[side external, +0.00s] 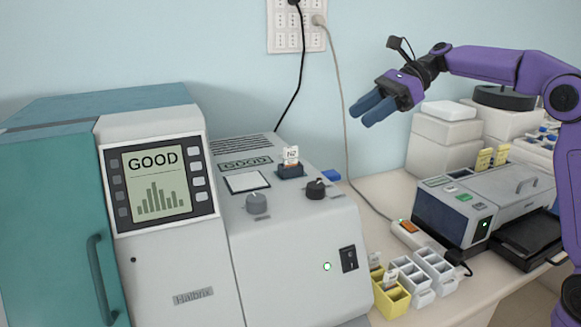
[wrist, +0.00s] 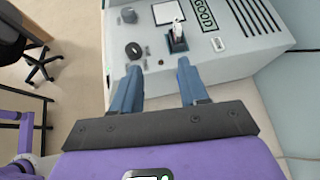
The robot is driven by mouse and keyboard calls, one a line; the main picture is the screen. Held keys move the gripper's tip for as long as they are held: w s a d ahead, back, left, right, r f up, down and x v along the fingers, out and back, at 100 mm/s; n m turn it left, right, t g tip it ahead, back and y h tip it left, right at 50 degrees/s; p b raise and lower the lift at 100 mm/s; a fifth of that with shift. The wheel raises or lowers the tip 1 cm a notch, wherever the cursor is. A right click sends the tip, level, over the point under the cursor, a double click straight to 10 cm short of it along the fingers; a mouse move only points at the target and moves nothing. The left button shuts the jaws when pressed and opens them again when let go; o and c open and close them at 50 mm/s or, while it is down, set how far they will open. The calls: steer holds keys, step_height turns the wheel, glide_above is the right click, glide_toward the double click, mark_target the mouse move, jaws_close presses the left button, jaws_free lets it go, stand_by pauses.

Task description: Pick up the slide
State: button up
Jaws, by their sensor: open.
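A white slide marked "N2" (side external: 291,155) stands upright in a small dark holder (side external: 291,171) on top of the grey machine. In the wrist view the slide (wrist: 178,25) shows ahead of the fingertips, nearer the right finger, with the dark holder (wrist: 177,42) under it. My gripper (side external: 363,116) is open and empty, raised above and to the right of the slide in the side view. The gripper (wrist: 159,67) also shows in the wrist view with its two blue fingers apart. Other slides stand in a yellow rack (side external: 391,300) and a white rack (side external: 421,297) on the bench.
The grey machine (side external: 300,235) has two knobs (side external: 316,189), a pale square plate (side external: 247,182) and a "GOOD" display (side external: 245,163) on top. A second device (side external: 455,215) stands at right. A grey cable (side external: 345,130) hangs behind the gripper. Air between gripper and slide looks clear.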

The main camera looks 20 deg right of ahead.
steer(key=w+d+r+m, duration=0.2)
glide_toward(293, 147)
steer(key=x, duration=0.3)
steer(key=shift+t+y, duration=0.4)
steer(key=shift+f+x, duration=0.25)
steer(key=shift+x, duration=2.4)
steer(key=shift+s+d, duration=0.15)
steer(key=shift+d, duration=0.05)
jaws_close()
